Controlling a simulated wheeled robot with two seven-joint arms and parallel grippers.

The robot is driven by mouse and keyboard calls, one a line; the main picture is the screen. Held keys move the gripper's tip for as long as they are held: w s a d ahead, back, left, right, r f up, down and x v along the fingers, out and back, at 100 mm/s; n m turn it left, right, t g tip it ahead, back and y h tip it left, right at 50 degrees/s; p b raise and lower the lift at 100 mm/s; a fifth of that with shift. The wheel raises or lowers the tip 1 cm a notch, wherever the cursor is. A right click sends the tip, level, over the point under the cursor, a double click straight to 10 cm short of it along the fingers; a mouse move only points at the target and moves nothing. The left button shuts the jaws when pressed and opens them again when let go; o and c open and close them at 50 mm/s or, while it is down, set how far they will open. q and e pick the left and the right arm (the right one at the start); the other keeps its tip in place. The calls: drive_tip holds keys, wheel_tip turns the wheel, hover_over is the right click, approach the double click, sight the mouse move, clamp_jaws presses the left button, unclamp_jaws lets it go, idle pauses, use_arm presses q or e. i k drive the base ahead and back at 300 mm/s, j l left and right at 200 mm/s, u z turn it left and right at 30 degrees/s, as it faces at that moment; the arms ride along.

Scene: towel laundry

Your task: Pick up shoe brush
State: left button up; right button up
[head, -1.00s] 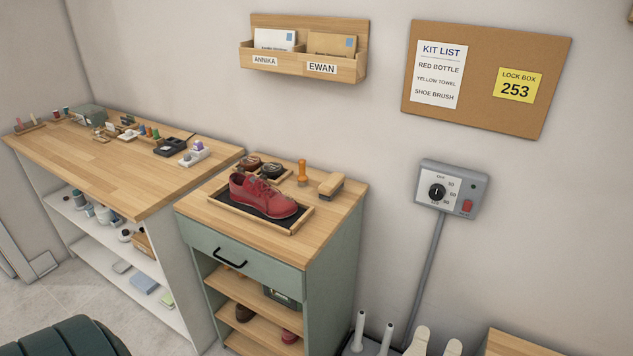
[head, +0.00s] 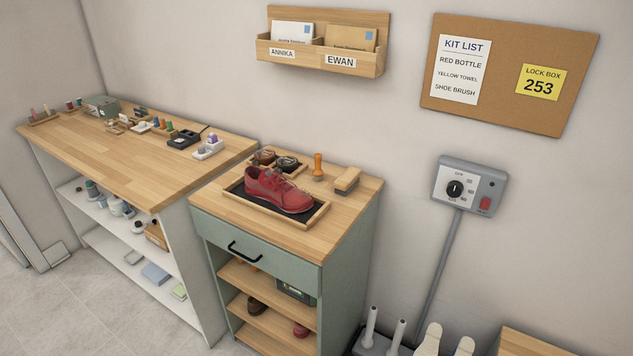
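The shoe brush (head: 347,180), a small block with a light wooden back and paler bristles, lies at the back right of the green cabinet's wooden top (head: 330,208). It sits to the right of an upright orange-handled tool (head: 318,167) and behind a red shoe (head: 278,190) in a black-lined tray (head: 307,217). Nothing covers the brush. Neither of my grippers shows in the head view.
A long workbench (head: 150,165) with small tools stands to the left. A mail holder (head: 322,58), a cork board (head: 560,60) and a dial box (head: 470,187) are on the wall. White boot-dryer posts (head: 398,335) stand right of the cabinet.

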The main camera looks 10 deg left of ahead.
sight(344, 184)
drive_tip(key=i+j+z, duration=0.3)
drive_tip(key=j+z, duration=0.35)
drive_tip(key=i+j+z, duration=0.3)
drive_tip(key=j+z, duration=0.35)
drive_tip(key=k+l, duration=0.05)
drive_tip(key=l, duration=0.05)
